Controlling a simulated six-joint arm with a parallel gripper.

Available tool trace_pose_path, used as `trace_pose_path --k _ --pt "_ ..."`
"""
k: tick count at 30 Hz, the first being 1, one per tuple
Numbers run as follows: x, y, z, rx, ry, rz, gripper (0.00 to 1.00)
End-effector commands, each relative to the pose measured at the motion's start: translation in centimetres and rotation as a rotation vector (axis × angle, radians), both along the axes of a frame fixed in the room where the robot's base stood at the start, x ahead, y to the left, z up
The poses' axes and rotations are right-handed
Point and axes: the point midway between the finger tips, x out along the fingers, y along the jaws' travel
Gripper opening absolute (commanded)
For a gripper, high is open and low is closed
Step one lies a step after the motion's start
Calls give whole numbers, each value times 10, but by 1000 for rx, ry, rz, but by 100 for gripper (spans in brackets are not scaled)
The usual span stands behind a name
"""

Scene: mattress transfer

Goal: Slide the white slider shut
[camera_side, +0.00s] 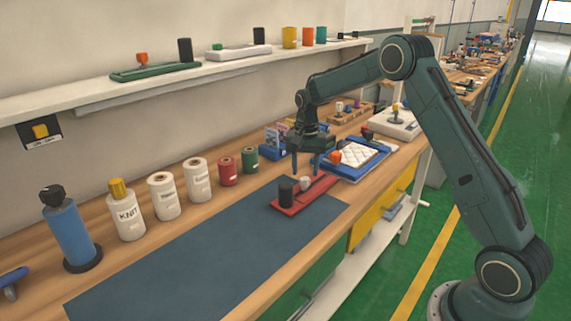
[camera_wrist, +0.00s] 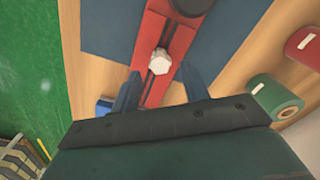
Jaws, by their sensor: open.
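The white slider (camera_side: 306,184) is a small pale knob on a red rail (camera_side: 322,186) that lies on the dark mat. A black cylinder (camera_side: 286,192) stands at the rail's near-left end, with a gap between it and the slider. In the wrist view the white slider (camera_wrist: 159,62) sits on the red rail (camera_wrist: 153,90), with the black cylinder (camera_wrist: 190,4) at the top edge. My gripper (camera_side: 305,168) is open and empty above the rail. In the wrist view its fingers (camera_wrist: 160,84) are on either side of the rail, just short of the slider.
A blue tray (camera_side: 326,176) with a white quilted pad (camera_side: 352,155) and an orange knob (camera_side: 335,157) lies just beyond the rail. Red (camera_side: 228,171) and green (camera_side: 250,159) spools stand to the left. The dark mat (camera_side: 190,255) is clear toward the near left.

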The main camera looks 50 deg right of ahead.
Motion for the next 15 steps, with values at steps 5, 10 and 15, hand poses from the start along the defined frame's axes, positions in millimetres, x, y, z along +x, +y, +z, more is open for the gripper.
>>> trace_pose_path --k 5,10,15 --pt "0 0 -20 0 1 0 45" --pt "0 0 -30 0 0 0 45" --pt "0 0 -32 0 0 0 45"
